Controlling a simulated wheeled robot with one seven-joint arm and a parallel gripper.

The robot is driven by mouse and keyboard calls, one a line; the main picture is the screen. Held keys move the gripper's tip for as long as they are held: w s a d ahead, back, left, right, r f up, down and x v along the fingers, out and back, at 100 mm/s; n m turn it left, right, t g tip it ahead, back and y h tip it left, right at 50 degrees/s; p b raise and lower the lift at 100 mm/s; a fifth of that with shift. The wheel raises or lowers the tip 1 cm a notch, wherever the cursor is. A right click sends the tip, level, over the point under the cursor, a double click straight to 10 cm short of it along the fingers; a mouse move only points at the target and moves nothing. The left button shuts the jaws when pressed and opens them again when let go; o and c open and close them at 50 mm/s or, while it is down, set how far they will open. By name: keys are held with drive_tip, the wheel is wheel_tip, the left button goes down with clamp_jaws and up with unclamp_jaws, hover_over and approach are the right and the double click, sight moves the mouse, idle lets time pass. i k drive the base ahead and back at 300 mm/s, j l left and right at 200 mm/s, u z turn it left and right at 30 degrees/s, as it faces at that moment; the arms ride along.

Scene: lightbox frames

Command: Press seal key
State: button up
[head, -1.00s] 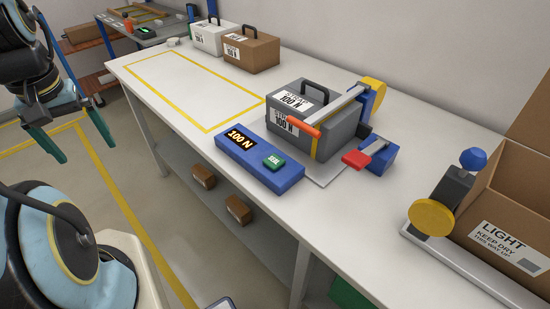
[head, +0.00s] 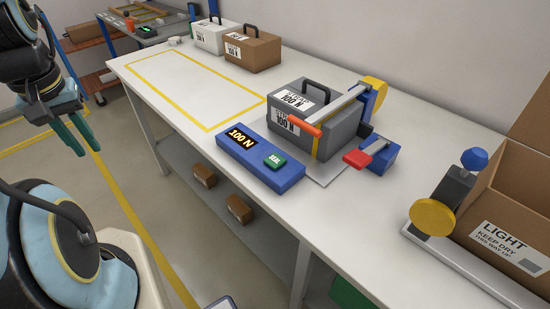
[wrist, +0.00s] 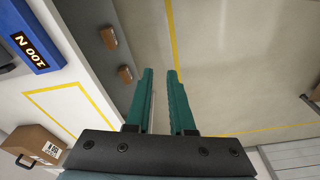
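The green SEAL key (head: 274,161) sits on the top of a blue console (head: 260,175) at the bench's front edge. The console's display (head: 240,139) reads 100 N. The blue console also shows at the upper left of the wrist view (wrist: 39,61), with its display but not the key in view. My gripper (head: 84,148) is at the left of the head view, off the bench and well away from the key. Its two green fingers show in the wrist view (wrist: 160,71) with a narrow gap between them and nothing held.
A grey box (head: 338,138) labelled 100 N stands behind the console, under an orange-handled lever (head: 303,129). A red-ended blue device (head: 380,158) is to its right. A carton marked LIGHT (head: 505,245) is farther right. The yellow-outlined bench area (head: 190,85) is clear.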

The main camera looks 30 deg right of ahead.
sight(274, 160)
drive_tip(key=k+l+u, duration=0.2)
drive_tip(key=k, duration=0.25)
drive_tip(key=k+l+u, duration=0.2)
drive_tip(key=k, duration=0.25)
drive_tip(key=k+l+u, duration=0.2)
drive_tip(key=k, duration=0.3)
